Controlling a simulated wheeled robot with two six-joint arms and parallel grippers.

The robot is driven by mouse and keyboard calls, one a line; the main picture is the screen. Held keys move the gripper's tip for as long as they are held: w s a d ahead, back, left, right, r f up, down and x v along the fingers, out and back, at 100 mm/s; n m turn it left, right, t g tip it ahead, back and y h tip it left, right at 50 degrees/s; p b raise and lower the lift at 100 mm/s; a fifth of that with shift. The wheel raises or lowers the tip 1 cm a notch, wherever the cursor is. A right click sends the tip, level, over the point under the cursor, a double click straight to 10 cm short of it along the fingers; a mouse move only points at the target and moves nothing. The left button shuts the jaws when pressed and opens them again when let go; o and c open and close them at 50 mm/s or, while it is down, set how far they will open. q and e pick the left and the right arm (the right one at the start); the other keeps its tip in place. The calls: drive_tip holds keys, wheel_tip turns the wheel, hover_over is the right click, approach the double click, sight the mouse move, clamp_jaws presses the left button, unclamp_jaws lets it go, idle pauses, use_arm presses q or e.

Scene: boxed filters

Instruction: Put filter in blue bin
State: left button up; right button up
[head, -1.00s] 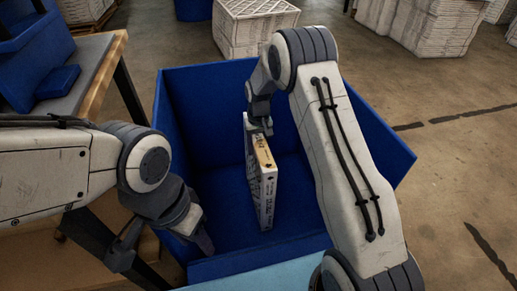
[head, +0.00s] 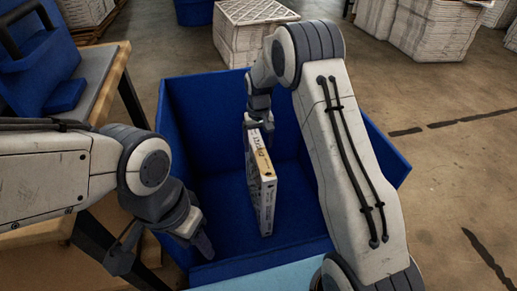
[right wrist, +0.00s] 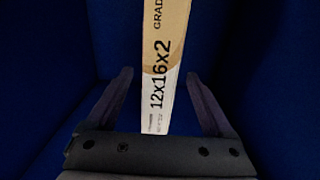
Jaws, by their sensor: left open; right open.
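The filter (head: 263,190) is a thin white box with a tan and white printed edge. It stands on edge, near upright, inside the blue bin (head: 190,110) in the head view. My right gripper (head: 259,122) is over the filter's far upper end. In the right wrist view the right gripper (right wrist: 160,103) is open, its fingers on either side of the filter's printed edge (right wrist: 164,70), with gaps on both sides. My left gripper (head: 160,250) is open and empty at the bin's near left corner.
A table with a wooden edge (head: 117,75) and blue items on it stands at the left. A stack of white filters (head: 250,35) is behind the bin, with more stacks at the back right. Open floor lies right of the bin.

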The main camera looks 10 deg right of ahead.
wheel_tip(320, 180, up, 6)
drive_tip(key=shift+f+p, duration=0.1)
drive_tip(key=shift+p, duration=0.8)
drive_tip(key=shift+a+r, duration=0.15)
drive_tip(key=shift+r, duration=0.2)
drive_tip(key=s+a+r+n, duration=0.2)
drive_tip(key=s+a+r, duration=0.35)
drive_tip(key=s, duration=0.35)
drive_tip(key=s+a+r+n, duration=0.2)
drive_tip(key=s+a+r, duration=0.35)
drive_tip(key=s, duration=0.35)
drive_tip(key=s+n+y, duration=0.1)
drive_tip(key=s+n, duration=0.2)
drive_tip(key=s, duration=1.5)
drive_tip(key=shift+d, duration=0.1)
